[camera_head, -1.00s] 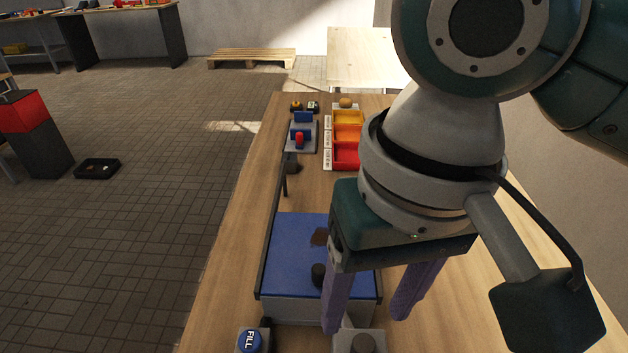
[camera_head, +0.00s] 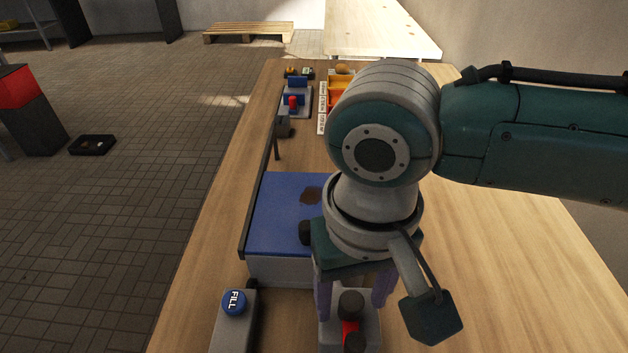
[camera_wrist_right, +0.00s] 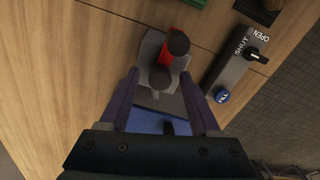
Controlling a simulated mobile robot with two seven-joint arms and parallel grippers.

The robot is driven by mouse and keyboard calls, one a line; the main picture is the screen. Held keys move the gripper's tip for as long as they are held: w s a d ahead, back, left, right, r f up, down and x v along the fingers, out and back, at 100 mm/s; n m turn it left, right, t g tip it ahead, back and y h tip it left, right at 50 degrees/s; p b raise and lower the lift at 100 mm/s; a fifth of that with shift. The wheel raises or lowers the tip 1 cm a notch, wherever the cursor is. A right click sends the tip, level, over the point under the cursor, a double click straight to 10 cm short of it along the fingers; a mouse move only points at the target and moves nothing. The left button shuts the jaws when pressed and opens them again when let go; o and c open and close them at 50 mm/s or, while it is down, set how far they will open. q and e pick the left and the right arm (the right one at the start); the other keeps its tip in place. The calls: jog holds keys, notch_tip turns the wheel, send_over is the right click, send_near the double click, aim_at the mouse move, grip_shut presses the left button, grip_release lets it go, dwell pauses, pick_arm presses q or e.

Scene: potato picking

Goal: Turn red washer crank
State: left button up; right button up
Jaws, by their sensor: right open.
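The red washer crank (camera_head: 349,334) is a red arm with black knobs on a grey base, at the bottom of the head view. It also shows in the right wrist view (camera_wrist_right: 167,57). My right gripper (camera_head: 352,307) is open, its purple fingers pointing down. In the wrist view its fingertips (camera_wrist_right: 159,75) lie on either side of the black knob (camera_wrist_right: 160,79) at one end of the crank. The other black knob (camera_wrist_right: 178,43) lies beyond the fingertips. I cannot tell whether a finger touches the crank. My left gripper is not in view.
The blue-topped washer box (camera_head: 280,215) stands just behind the crank. A blue FILL button (camera_head: 234,302) sits to its left. A black SHUT/OPEN handle (camera_wrist_right: 257,57) shows in the wrist view. Coloured bins (camera_head: 341,90) stand farther back. The table's right side (camera_head: 500,270) is clear.

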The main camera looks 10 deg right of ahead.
grip_shut()
dwell(0.5)
